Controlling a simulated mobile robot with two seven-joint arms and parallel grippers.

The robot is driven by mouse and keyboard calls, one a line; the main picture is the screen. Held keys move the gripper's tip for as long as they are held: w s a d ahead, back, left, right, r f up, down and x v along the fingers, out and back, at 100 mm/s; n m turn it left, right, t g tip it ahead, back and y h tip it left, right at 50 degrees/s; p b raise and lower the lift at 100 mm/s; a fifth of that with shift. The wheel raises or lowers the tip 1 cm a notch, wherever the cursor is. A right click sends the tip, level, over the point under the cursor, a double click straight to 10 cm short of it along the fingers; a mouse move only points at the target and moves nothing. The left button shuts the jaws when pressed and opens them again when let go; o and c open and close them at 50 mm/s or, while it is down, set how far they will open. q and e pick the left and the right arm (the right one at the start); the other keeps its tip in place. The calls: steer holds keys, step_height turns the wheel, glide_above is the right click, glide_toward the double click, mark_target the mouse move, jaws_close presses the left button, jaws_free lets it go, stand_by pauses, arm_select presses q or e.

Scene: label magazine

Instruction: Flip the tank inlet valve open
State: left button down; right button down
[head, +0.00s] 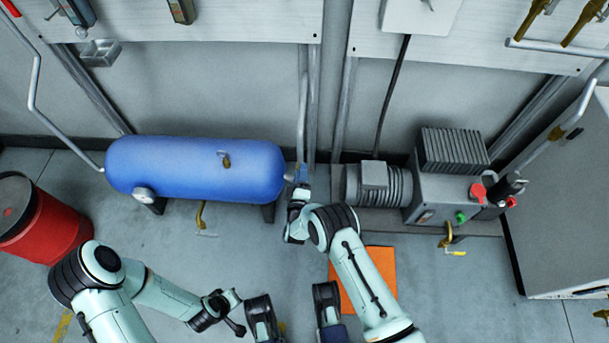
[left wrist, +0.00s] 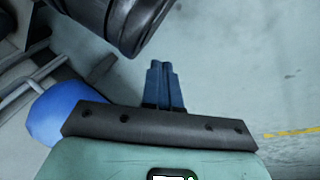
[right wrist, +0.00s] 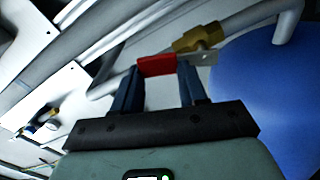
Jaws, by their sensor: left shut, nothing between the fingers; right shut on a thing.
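The blue tank (head: 195,168) lies along the wall in the head view and fills the right side of the right wrist view (right wrist: 262,105). Beside it in the right wrist view is a brass valve (right wrist: 200,38) on a grey pipe, with a red handle (right wrist: 157,65). My right gripper (right wrist: 162,74) is shut on the red handle, one finger on each side. In the head view my right gripper (head: 300,173) is at the tank's right end, where the handle is hard to make out. My left gripper (left wrist: 164,68) is shut and empty, over the floor.
A red drum (head: 45,225) stands at the left. A pump unit (head: 440,190) with red and green knobs stands right of my right arm. An orange mat (head: 382,262) lies beneath that arm. Grey pipes (head: 302,110) rise along the wall. Floor in front of the tank is open.

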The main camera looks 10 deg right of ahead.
arm_select(q)
steer(key=shift+s+a+f+g+b, duration=0.15)
steer(key=shift+s+f+g+b, duration=0.15)
steer(key=shift+s+f, duration=0.4)
steer(key=shift+s+a+f+g+b, duration=0.1)
steer(key=shift+s+f+g+b, duration=0.15)
steer(key=shift+s+f, duration=0.4)
arm_select(e)
steer(key=shift+w+a+f+n, duration=0.1)
steer(key=shift+a+n, duration=0.25)
steer(key=shift+n, duration=0.6)
steer(key=shift+w+a+f+n, duration=0.1)
steer(key=shift+a+n, duration=0.25)
steer(key=shift+n, duration=0.6)
arm_select(q)
steer(key=shift+s, duration=0.1)
arm_select(e)
steer(key=c, duration=0.6)
jaws_free()
steer(key=shift+r, duration=0.1)
arm_select(q)
steer(key=shift+r, duration=0.1)
arm_select(e)
steer(key=shift+a, duration=0.1)
